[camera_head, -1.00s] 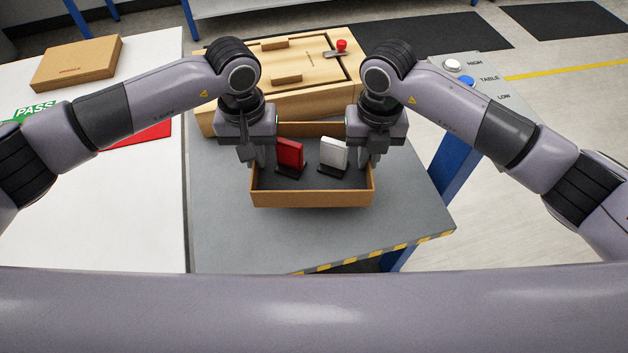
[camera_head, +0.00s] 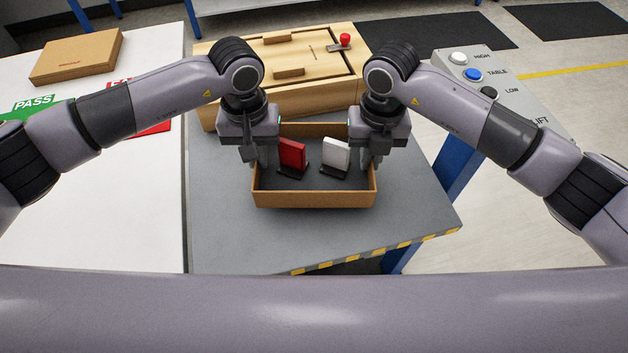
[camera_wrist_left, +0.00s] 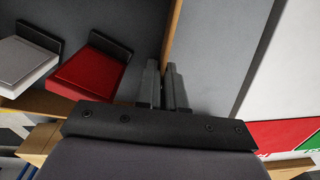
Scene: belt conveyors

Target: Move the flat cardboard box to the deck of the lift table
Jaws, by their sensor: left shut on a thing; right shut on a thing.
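A flat closed cardboard box (camera_head: 77,57) lies on the white table at the upper left. A shallow open cardboard box (camera_head: 314,199) is at the grey, stripe-edged deck (camera_head: 225,225); whether it rests on it or hangs just above, I cannot tell. A red item (camera_head: 292,154) and a white item (camera_head: 335,154) stand inside it in dark holders. My left gripper (camera_head: 263,158) is shut on its left wall; the left wrist view shows the fingers (camera_wrist_left: 163,88) on both sides of that wall. My right gripper (camera_head: 367,160) is shut on its right wall, fingertips partly hidden.
A wooden fixture (camera_head: 285,88) with a red knob stands directly behind the open box. The white table (camera_head: 95,215) adjoins the deck on the left, with a green PASS mark (camera_head: 35,104) and a red mark. A button panel (camera_head: 480,72) stands at right. The deck's front is clear.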

